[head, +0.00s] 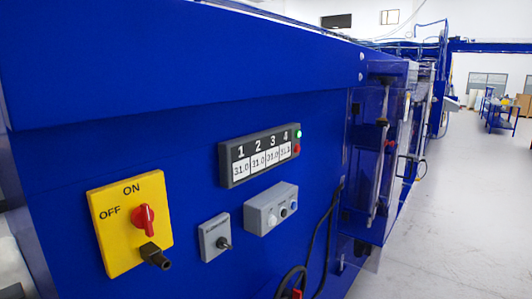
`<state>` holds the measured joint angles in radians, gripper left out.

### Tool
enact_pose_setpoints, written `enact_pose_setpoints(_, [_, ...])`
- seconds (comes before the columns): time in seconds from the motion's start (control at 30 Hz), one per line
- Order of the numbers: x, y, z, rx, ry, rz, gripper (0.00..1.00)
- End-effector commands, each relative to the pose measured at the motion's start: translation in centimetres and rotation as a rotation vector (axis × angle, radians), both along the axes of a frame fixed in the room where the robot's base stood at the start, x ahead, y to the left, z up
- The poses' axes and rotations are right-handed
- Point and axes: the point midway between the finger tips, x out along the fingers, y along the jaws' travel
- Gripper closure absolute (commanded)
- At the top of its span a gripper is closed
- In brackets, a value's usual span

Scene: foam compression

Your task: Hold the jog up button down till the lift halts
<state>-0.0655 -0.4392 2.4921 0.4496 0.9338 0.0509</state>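The lift is not clearly identifiable here. My gripper is not in view.
A display (260,156) numbered 1 to 4 reads about 31, with a bright green lamp (299,133) beside it. A yellow ON/OFF switch plate (115,240) and small grey switch box (210,238) sit left. A black cable (327,235) hangs right. Floor (460,210) is clear.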

Motion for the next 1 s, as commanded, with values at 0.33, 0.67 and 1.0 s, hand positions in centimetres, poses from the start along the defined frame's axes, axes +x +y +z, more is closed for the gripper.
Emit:
enact_pose_setpoints(0.33, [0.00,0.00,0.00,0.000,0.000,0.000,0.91])
enact_pose_setpoints(0.67, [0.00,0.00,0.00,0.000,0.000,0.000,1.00])
enact_pose_setpoints(1.0, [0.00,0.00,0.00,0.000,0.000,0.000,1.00])
